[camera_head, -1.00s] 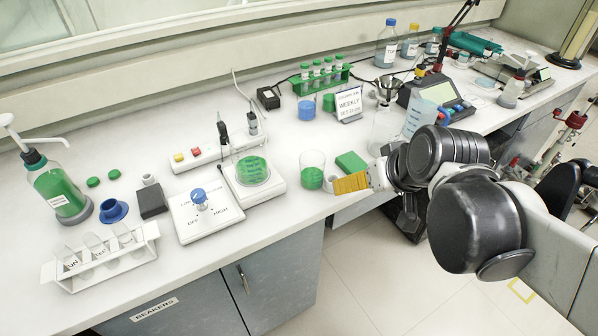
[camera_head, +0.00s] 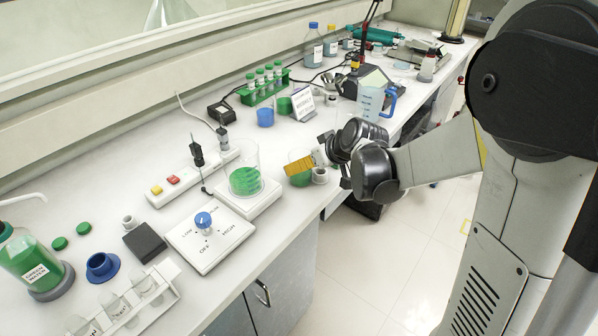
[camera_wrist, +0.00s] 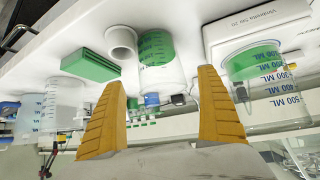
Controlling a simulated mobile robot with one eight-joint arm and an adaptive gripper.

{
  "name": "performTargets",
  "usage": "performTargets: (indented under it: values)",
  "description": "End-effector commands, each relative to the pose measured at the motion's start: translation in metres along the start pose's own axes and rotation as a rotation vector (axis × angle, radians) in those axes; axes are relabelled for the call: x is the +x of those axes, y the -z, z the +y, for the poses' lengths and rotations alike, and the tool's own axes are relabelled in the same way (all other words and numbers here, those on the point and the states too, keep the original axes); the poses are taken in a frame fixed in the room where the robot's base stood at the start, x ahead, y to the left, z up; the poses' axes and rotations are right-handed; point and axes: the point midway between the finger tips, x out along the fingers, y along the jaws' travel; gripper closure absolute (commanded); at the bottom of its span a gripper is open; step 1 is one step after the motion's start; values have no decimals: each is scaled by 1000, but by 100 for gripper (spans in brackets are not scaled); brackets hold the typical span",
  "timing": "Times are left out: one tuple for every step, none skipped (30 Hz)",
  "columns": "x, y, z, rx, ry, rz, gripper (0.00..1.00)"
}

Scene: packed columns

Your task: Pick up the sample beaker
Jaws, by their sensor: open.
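Two clear beakers with green contents are near my gripper. One beaker (camera_head: 245,172) stands on a white device at the bench's front; it also shows at the right in the wrist view (camera_wrist: 262,82). The other beaker (camera_head: 301,180) stands on the bench to its right, partly hidden by my gripper; in the wrist view this beaker (camera_wrist: 157,50) appears beyond the gap between the fingers. I cannot tell which one is called the sample beaker. My gripper (camera_wrist: 162,80) has orange fingers, spread open and empty. In the head view my gripper (camera_head: 292,168) is beside the second beaker.
A small grey cup (camera_head: 320,175) and a green block (camera_wrist: 90,65) are close to the second beaker. A white knob box (camera_head: 209,240) is at the front left. A clear jug (camera_head: 369,103) and a tube rack (camera_head: 264,88) stand further back.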

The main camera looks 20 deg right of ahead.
Motion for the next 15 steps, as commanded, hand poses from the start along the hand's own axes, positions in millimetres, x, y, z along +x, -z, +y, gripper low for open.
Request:
performTargets:
  values:
    - [3,-1,0,0,0,0,14]
    - [5,-1,0,0,0,0,14]
    - [9,-2,0,-1,0,0,14]
    - [13,-2,0,-1,0,0,14]
    - [18,-3,1,-1,0,0,14]
    - [25,-4,1,-1,1,-1,14]
    - [30,-5,1,-1,1,-1,14]
    - [36,-5,1,-1,1,-1,14]
    - [42,-5,1,-1,1,-1,14]
    - [46,-4,2,-1,1,-1,14]
    - [49,-4,2,-1,1,-1,14]
    - [52,-4,2,-1,0,-1,14]
    - [52,-3,2,-1,0,-1,14]
    - [53,-3,2,0,0,-1,14]
    - [52,-2,2,0,0,-1,14]
